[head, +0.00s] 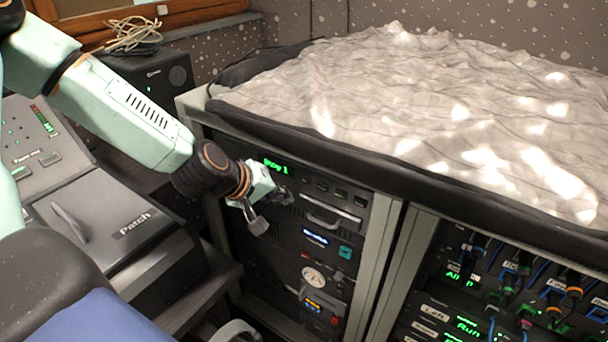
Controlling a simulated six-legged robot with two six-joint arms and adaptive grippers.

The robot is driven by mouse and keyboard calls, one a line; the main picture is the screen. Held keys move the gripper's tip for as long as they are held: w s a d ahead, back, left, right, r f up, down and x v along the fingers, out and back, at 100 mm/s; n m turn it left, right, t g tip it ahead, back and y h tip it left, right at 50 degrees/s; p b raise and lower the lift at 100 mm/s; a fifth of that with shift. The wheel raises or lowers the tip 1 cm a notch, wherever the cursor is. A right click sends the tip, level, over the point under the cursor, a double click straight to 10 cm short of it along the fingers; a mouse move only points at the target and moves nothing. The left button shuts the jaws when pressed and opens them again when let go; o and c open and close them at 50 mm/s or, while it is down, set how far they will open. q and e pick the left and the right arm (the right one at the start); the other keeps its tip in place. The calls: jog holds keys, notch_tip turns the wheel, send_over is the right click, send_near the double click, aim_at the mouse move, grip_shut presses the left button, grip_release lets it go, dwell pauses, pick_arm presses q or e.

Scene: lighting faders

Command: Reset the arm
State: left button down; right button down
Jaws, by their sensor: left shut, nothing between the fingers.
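My left arm comes in from the upper left, pale green with dark joints. My left gripper (270,208) is shut and empty. It hangs in front of the upper part of a black equipment rack (337,255) with a green lit display (276,165). I cannot tell whether the fingertips touch the rack's front. The gripper covers a small part of the rack's upper left panel. My right gripper is not in view.
A grey console with a box marked Patch (133,226) stands at the left. Another rack with cables (500,285) is at the lower right. A black speaker (155,78) with coiled cable stands behind.

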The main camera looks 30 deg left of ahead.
pick_arm(q)
jog(key=shift+w+f, duration=0.1)
jog(key=shift+f, duration=0.05)
dwell(0.4)
jog(key=s+d+f+m+g+y, duration=0.1)
jog(key=s+d+f+m+g, duration=0.1)
jog(key=s+f, duration=0.4)
jog(key=s+d+f+m+g, duration=0.3)
jog(key=s+f, duration=0.4)
jog(key=s, duration=0.7)
jog(key=s+d+f+m+g+y, duration=0.1)
jog(key=s+d+f+m+g, duration=0.2)
jog(key=s+f, duration=0.3)
jog(key=s, duration=0.4)
jog(key=shift+s+d+f+m+g+y, duration=0.15)
jog(key=shift+s+d+m+g+y, duration=0.15)
jog(key=shift+s+g, duration=0.1)
